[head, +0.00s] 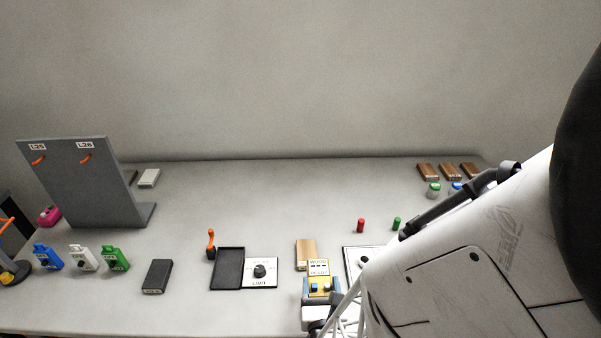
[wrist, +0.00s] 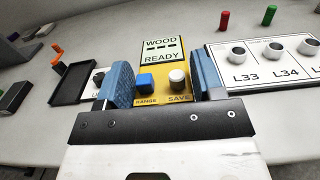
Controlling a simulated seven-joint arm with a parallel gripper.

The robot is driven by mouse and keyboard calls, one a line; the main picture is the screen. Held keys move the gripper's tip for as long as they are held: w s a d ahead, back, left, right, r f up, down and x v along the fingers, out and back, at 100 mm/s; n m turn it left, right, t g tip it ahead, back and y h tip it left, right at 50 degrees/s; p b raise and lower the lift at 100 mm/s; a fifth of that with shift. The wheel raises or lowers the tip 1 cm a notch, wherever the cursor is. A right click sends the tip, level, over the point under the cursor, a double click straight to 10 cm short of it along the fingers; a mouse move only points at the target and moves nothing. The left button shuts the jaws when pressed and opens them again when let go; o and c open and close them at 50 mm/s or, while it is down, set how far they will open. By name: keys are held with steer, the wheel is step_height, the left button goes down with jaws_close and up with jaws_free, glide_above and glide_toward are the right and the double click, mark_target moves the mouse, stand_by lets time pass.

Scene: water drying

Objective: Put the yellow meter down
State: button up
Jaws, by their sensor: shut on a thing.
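The yellow meter (head: 320,279) is in my gripper (head: 320,292) near the front of the table in the head view. In the wrist view the meter (wrist: 163,77) lies between the two blue finger pads of my gripper (wrist: 165,85), which are shut on its sides. Its screen reads "WOOD", dashes and "READY". Below the screen are a blue RANGE knob and a pale SAVE knob. I cannot tell whether the meter's underside touches the table.
A wooden block (head: 306,253) lies just behind the meter. A black tray (head: 228,268) and the LIGHT dial panel (head: 260,272) are to the left. A white panel with round holders (wrist: 270,62) is close on the right. Bare table (head: 190,290) shows left of the tray.

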steer(key=shift+s+d+f, duration=0.25)
steer(key=shift+s+d, duration=0.15)
steer(key=shift+d, duration=0.1)
steer(key=shift+s+d+f, duration=0.25)
steer(key=shift+s+d, duration=0.15)
steer(key=shift+d, duration=0.05)
steer(key=w+a, duration=0.1)
steer(key=w, duration=0.4)
steer(key=w+a+f, duration=0.1)
steer(key=w, duration=0.4)
steer(key=w+a, duration=0.2)
steer(key=w, duration=0.3)
steer(key=shift+w+f, duration=0.25)
steer(key=shift+f, duration=0.05)
steer(key=shift+f, duration=1.7)
steer(key=shift+f, duration=0.2)
steer(key=o, duration=1.1)
